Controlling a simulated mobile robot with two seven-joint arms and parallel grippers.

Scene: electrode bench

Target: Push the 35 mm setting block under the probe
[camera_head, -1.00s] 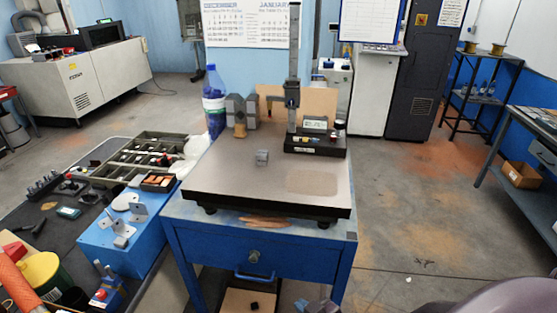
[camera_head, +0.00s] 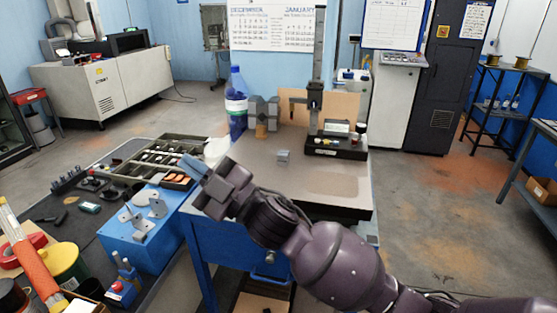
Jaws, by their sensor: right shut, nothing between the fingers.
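A small grey block (camera_head: 283,156), which looks like the setting block, sits on the granite plate (camera_head: 331,184). The height gauge (camera_head: 318,60) stands at the plate's back right, with a tall column and a black base. Its probe arm (camera_head: 294,100) reaches left from the column, above and behind the block. The block is in front of the probe, not under it. My right gripper (camera_head: 193,165) is shut and empty. It is over the plate's left side, left of the block and apart from it, pointing left. My left gripper is not in view.
A blue water bottle (camera_head: 236,103) and a grey V-shaped block (camera_head: 264,112) stand at the plate's back left. A parts tray (camera_head: 165,160) and a blue box (camera_head: 140,238) lie on the left bench. The plate around the block is clear.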

